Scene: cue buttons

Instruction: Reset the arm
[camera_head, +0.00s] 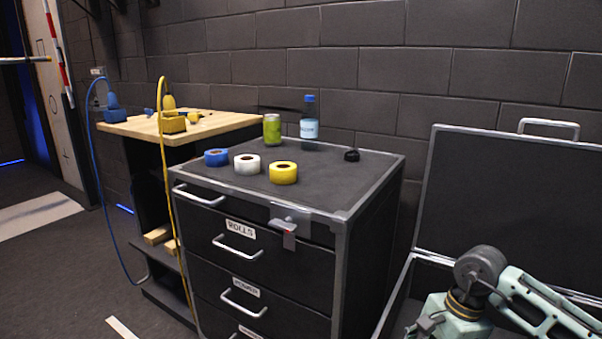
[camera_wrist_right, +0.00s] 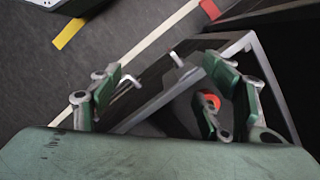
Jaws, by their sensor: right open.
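My right arm (camera_head: 480,285) shows at the lower right of the head view, bent in front of the open black case. Below the fingers is a dark box-like structure with a pale metal edge, and a small orange-red round thing (camera_wrist_right: 210,101) shows by the right finger. My left gripper is in neither view.
A black drawer cabinet (camera_head: 300,200) holds blue (camera_head: 217,157), white (camera_head: 247,164) and yellow (camera_head: 283,173) rolls, a green can (camera_head: 272,130), a bottle (camera_head: 309,120) and a black cap (camera_head: 352,155). The black case (camera_head: 510,190) stands open. A wooden-topped bench (camera_head: 215,122) stands left.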

